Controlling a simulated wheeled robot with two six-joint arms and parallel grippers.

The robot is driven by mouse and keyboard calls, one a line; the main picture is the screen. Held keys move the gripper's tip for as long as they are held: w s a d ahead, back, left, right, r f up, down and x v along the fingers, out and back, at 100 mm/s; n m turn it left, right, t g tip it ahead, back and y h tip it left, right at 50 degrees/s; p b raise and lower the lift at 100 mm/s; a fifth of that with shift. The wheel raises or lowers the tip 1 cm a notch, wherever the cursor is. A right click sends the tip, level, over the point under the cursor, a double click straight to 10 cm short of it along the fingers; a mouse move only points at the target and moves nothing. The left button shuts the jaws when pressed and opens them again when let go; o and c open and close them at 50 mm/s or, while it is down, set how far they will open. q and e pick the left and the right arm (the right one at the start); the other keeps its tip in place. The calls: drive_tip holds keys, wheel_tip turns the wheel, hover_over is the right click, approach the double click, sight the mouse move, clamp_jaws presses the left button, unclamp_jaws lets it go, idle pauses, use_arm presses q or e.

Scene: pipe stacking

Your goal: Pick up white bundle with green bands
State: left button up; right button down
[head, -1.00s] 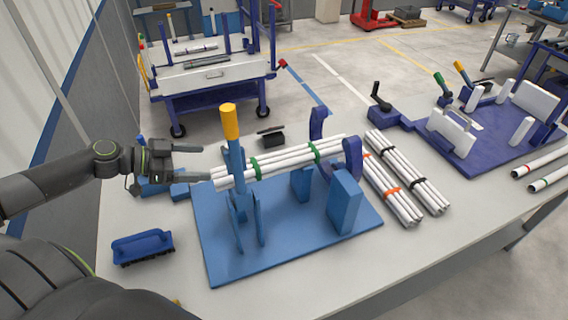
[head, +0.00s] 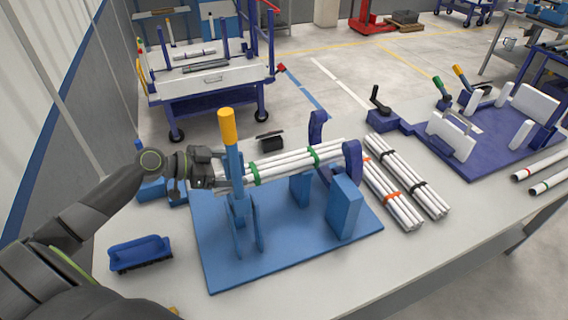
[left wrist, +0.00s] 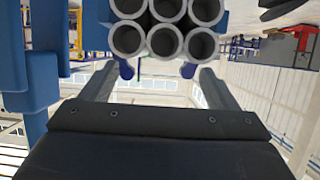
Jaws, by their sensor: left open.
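The white bundle with green bands (head: 285,164) lies across the blue fixture (head: 285,255), its pipes running from lower left to upper right. A blue clamp lever with a yellow handle (head: 228,128) stands at its left end. My left gripper (head: 222,172) is at that left end, behind the lever, which partly hides the fingers. In the left wrist view, my left gripper (left wrist: 155,82) has its fingers spread apart. The bundle's open pipe ends (left wrist: 164,28) face the camera just beyond, at the top. My right gripper is not in view.
Two more white bundles, one with orange bands (head: 390,194) and one with black bands (head: 408,174), lie right of the fixture. A blue brush-like block (head: 140,252) sits at the front left. A purple fixture (head: 490,145) stands further right.

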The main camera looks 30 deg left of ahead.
sight(256, 167)
use_arm(q)
drive_tip(key=shift+w+d+p, duration=0.4)
drive_tip(key=shift+d+p, duration=0.05)
drive_tip(key=shift+p, duration=0.05)
drive_tip(key=p+x, duration=0.1)
drive_tip(key=x, duration=0.1)
drive_tip(key=shift+w+d+f+p, duration=0.1)
drive_tip(key=shift+w+d+p, duration=0.2)
drive_tip(key=shift+p, duration=0.1)
drive_tip(key=shift+w+d+f, duration=0.4)
drive_tip(key=shift+w+f, duration=0.05)
drive_tip(key=c, duration=1.3)
